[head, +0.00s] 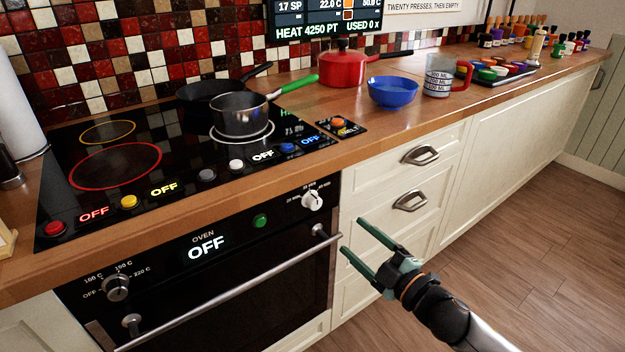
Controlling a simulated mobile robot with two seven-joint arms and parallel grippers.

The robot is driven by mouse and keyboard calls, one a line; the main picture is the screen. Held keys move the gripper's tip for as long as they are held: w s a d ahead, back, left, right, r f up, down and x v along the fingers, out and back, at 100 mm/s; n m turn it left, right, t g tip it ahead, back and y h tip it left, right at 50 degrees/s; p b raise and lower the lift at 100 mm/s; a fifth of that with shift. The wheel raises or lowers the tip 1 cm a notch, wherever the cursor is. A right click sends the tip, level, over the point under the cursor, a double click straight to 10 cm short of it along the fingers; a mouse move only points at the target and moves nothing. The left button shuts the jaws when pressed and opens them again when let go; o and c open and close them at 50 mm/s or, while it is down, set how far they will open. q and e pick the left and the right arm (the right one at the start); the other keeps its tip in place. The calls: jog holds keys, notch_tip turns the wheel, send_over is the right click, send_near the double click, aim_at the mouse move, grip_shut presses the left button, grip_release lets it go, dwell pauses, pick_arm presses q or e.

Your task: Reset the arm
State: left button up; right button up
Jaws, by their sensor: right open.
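My right gripper (352,236) comes in from the lower right in the head view. Its two green fingers are spread apart and nothing is between them. It hangs in front of the white drawers (395,200), to the right of the oven handle (250,284). I cannot tell whether it touches the drawer front. My left gripper does not show.
A cooktop (190,165) holds a grey saucepan (240,116) with a green handle and a black pan (205,98). A red pot (342,68), blue bowl (392,92) and measuring jug (438,78) stand on the wooden counter. The floor (530,240) at right is clear.

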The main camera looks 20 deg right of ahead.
jog(key=s+a+f+m+g+h, duration=0.1)
jog(key=s+a+f+m+g, duration=0.25)
jog(key=s+f, duration=0.35)
jog(key=s+a+f+m+g+h, duration=0.1)
jog(key=s+a+f+m+g, duration=0.1)
jog(key=s+f+m, duration=0.4)
jog(key=s+a+f+m+g+h, duration=0.1)
jog(key=s+a+f+m+g, duration=0.15)
jog(key=s+f, duration=0.55)
pick_arm(q)
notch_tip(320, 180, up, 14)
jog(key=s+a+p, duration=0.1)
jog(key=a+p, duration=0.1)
jog(key=p, duration=1.7)
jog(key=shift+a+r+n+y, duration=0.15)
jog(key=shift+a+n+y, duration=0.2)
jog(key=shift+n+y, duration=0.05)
pick_arm(e)
notch_tip(320, 180, up, 13)
jog(key=s+d+m, duration=0.1)
jog(key=d, duration=0.1)
jog(key=shift+r+h, duration=0.2)
jog(key=shift+h, duration=0.2)
